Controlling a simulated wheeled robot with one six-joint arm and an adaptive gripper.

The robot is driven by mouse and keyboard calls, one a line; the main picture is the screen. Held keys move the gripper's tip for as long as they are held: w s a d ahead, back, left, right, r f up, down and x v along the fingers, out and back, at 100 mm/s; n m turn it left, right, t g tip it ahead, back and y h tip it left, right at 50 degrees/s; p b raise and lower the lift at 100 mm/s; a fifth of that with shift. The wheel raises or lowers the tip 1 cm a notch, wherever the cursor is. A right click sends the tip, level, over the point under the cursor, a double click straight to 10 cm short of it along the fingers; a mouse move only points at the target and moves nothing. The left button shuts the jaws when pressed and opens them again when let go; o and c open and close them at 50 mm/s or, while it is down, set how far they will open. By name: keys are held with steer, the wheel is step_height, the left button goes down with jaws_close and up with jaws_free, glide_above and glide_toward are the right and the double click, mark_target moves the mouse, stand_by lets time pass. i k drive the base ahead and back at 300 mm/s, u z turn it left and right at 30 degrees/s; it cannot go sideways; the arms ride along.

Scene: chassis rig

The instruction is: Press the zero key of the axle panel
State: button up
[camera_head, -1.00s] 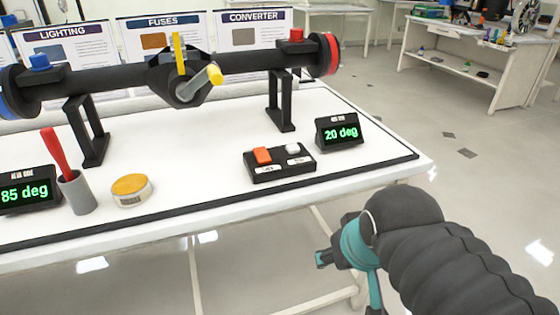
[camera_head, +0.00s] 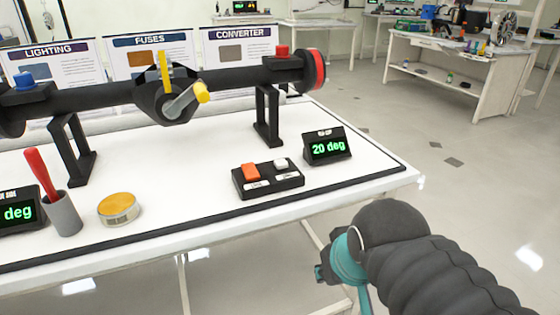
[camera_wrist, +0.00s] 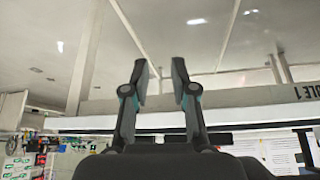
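The axle panel (camera_head: 267,187) is a small black box on the white table, near its front right. It has an orange key (camera_head: 250,172) on the left and a white key (camera_head: 281,164) on the right. Each key has a small label in front of it, too small to read, so I cannot tell which is the zero key. My gripper (camera_wrist: 160,72) shows two dark fingers apart with nothing between them in the wrist view. In the head view my arm is at the lower right, beyond the table's front edge and apart from the panel. The panel is not clear in the wrist view.
A display (camera_head: 327,147) reading "20 deg" stands right of the panel. The axle (camera_head: 235,75) runs behind on black stands. A round tin (camera_head: 119,208) and a grey cup (camera_head: 62,214) with a red-handled tool stand left. Bare tabletop lies between tin and panel.

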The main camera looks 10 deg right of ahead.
mark_target(281, 163)
steer(key=u, duration=1)
steer(key=k, duration=0.6)
steer(key=z, duration=0.65)
